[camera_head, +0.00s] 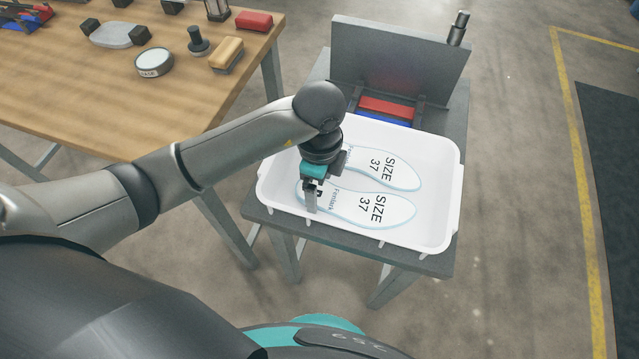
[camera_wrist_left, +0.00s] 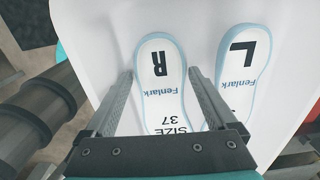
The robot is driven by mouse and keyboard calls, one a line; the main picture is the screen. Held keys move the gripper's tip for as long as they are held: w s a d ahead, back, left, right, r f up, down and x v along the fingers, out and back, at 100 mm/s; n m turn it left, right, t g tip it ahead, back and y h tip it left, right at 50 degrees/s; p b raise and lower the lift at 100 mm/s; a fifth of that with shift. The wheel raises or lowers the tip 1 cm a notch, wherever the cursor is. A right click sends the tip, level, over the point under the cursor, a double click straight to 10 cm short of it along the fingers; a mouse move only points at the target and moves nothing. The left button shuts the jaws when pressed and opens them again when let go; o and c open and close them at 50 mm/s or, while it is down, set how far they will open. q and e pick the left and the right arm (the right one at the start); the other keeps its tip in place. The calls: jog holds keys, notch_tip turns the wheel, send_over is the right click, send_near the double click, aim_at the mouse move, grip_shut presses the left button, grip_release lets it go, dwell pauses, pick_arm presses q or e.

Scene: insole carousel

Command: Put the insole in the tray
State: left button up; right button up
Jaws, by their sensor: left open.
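Two white insoles with pale blue edges lie side by side in the white tray (camera_head: 448,200), both printed "SIZE 37". The nearer insole (camera_head: 395,212) is marked R in the left wrist view (camera_wrist_left: 158,105). The farther insole (camera_head: 404,178) is marked L there (camera_wrist_left: 247,65). My left gripper (camera_head: 313,200) points down at the left end of the R insole. In the left wrist view its open fingers (camera_wrist_left: 161,76) lie one to each side of the R insole, with nothing gripped. Part of the L insole is hidden behind my gripper. My right gripper is out of view.
The tray stands on a small dark grey table (camera_head: 440,262) with an upright back panel (camera_head: 395,62). Red and blue blocks (camera_head: 386,107) lie behind the tray. A wooden workbench (camera_head: 100,95) with several tools stands at left.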

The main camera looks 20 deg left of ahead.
pick_arm(q)
notch_tip(320, 180, up, 12)
jog(key=p, duration=0.3)
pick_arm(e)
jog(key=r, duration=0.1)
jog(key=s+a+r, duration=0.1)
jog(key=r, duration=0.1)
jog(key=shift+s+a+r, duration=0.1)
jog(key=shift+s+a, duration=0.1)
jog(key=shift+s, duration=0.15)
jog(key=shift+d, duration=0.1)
